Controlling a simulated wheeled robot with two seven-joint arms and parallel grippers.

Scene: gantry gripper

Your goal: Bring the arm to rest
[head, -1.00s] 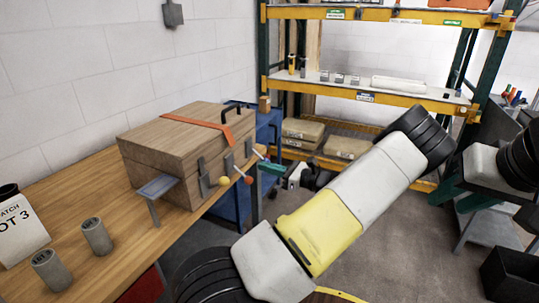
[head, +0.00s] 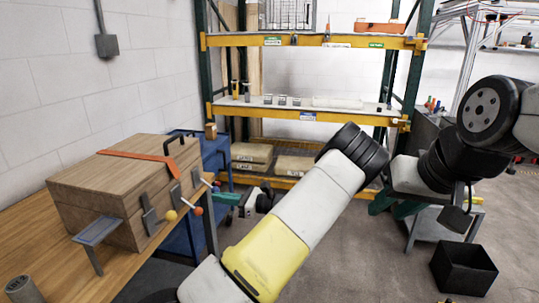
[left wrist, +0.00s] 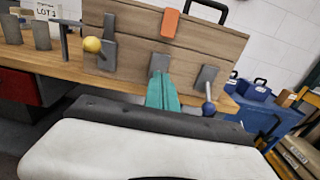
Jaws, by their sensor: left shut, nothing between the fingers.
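My left gripper (head: 230,198) has teal fingers and is shut and empty. It is beside the front of a wooden chest (head: 105,205), to its right in the head view. In the left wrist view its teal fingers (left wrist: 162,92) point at the chest front and overlap the lower end of a grey latch. I cannot tell whether they touch. My left arm's yellow and white links cross the lower middle of the head view. My right arm's black joints show at the right, with teal parts (head: 392,207) below them; its finger opening is unclear.
The chest stands on a wooden table (head: 50,265) with ball-ended levers at its front. A blue cabinet (head: 215,160) is behind it. A yellow and green shelf rack (head: 310,110) stands at the back. A black bin (head: 465,270) is on the floor at right.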

